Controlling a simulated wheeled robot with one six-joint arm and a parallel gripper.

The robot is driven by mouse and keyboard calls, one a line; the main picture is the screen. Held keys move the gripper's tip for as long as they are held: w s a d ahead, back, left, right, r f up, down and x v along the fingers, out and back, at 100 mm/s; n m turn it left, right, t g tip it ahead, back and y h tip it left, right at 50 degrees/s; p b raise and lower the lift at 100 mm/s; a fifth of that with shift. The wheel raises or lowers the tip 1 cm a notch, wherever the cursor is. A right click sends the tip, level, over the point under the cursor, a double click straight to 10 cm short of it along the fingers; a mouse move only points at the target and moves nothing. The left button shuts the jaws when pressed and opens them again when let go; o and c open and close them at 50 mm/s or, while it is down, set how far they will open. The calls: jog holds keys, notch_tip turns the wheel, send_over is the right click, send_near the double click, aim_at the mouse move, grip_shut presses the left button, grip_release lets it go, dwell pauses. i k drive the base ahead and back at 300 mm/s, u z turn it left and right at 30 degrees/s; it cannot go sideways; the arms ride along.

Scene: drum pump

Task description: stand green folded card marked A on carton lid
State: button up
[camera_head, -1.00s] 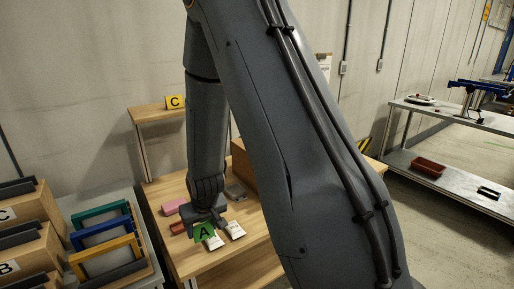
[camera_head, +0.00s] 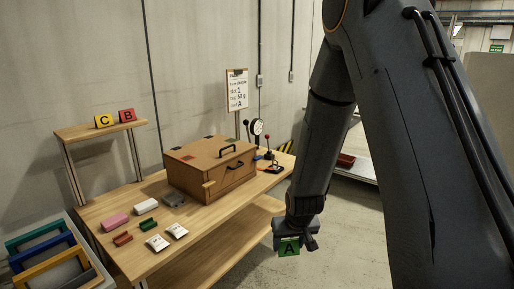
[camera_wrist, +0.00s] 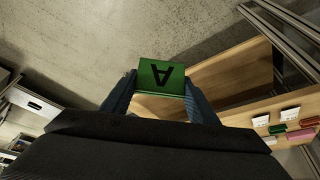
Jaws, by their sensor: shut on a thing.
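The green folded card marked A (camera_head: 289,247) is between the fingers of my gripper (camera_head: 297,240), out past the front edge of the table and over the floor. It also shows in the wrist view (camera_wrist: 161,75), held between both fingers, with its letter upside down there. My gripper is shut on it. The brown carton (camera_head: 210,168) stands on the wooden table, left of and behind my gripper. Its lid (camera_head: 200,152) is closed and carries a dark handle and small coloured patches. The card and the carton are well apart.
Yellow C (camera_head: 103,120) and red B (camera_head: 127,115) cards stand on a raised shelf. Pink, white, green and red blocks and white packets (camera_head: 158,242) lie on the table's (camera_head: 205,222) left part. A sign (camera_head: 237,90) and gauge (camera_head: 257,128) stand behind the carton.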

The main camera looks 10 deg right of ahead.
aim_at(200, 145)
jog(key=u, duration=0.4)
jog(key=k, duration=0.15)
jog(key=z, duration=1.6)
jog(key=i, duration=1.2)
jog(key=u, duration=0.65)
jog(key=i, duration=0.7)
jog(key=u, duration=1.2)
jog(key=i, duration=0.35)
jog(key=u, duration=0.3)
